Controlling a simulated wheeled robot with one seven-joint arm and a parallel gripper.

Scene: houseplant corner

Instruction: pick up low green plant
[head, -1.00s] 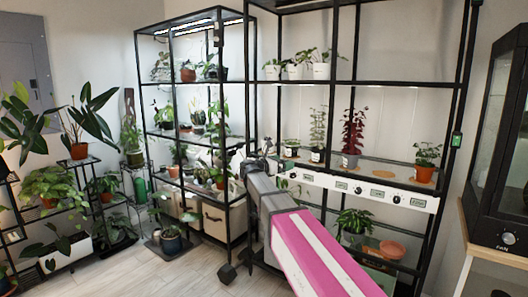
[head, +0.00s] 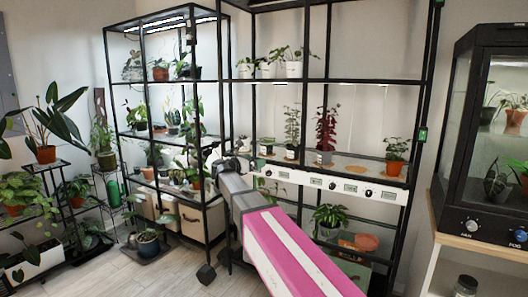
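Several plants could be the low green plant. One short green plant (head: 267,146) in a small pale pot stands on the right rack's middle shelf, left of a taller green plant (head: 291,127). A bushy green plant (head: 328,216) sits on the lower shelf, below the white control panel. My gripper (head: 222,148) is at the far end of my arm, left of these plants in the picture, in front of the racks. It is small and dark, and its fingers cannot be made out. I see no plant clearly held in it.
The right rack also holds a red-leaved plant (head: 326,130), an orange-potted plant (head: 395,153) and a white control panel (head: 330,182). A glass cabinet (head: 485,120) stands at right. The left rack (head: 165,135) is full of plants. Wooden floor (head: 150,272) is bare at front left.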

